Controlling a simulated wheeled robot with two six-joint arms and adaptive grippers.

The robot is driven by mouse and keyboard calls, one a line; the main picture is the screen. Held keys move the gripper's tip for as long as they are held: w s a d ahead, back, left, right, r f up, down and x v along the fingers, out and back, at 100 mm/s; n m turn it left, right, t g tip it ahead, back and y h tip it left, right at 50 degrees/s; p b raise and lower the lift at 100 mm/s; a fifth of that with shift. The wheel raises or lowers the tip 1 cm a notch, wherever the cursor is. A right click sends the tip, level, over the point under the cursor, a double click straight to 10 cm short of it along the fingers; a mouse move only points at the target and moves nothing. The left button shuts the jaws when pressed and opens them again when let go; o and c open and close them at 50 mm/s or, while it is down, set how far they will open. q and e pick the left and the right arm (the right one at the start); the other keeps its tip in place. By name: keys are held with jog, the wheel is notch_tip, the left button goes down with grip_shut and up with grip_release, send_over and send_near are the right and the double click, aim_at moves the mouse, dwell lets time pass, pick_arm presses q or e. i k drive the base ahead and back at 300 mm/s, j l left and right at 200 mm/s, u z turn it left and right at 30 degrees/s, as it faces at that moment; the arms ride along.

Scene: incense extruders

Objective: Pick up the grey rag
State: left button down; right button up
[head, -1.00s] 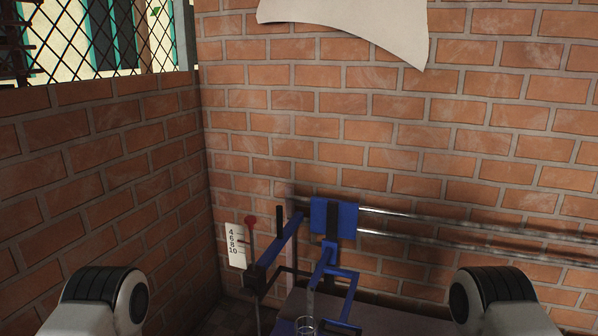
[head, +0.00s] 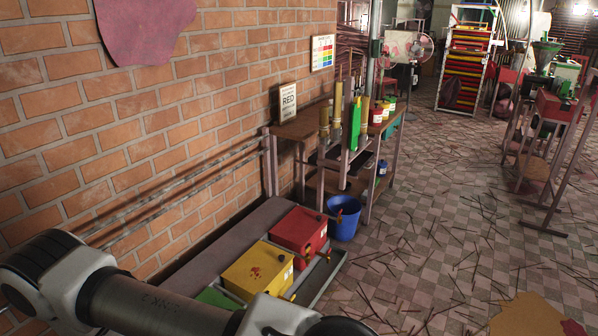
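I cannot make out a grey rag anywhere in the head view. A flat purple-pink patch (head: 143,28) is on the brick wall at the top left, and a flat tan patch (head: 528,315) lies on the floor at the bottom right. Links of my own arm cross the bottom left. Neither gripper is in view.
A red box (head: 298,232) and a yellow box (head: 257,270) stand along the brick wall. A blue bucket (head: 344,216) stands by a shelf table (head: 300,128) with containers. A colourful rack (head: 466,62) is farther back. Thin sticks litter the checkered floor (head: 420,220).

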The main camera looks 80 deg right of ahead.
aim_at(364, 196)
jog(key=z, duration=3)
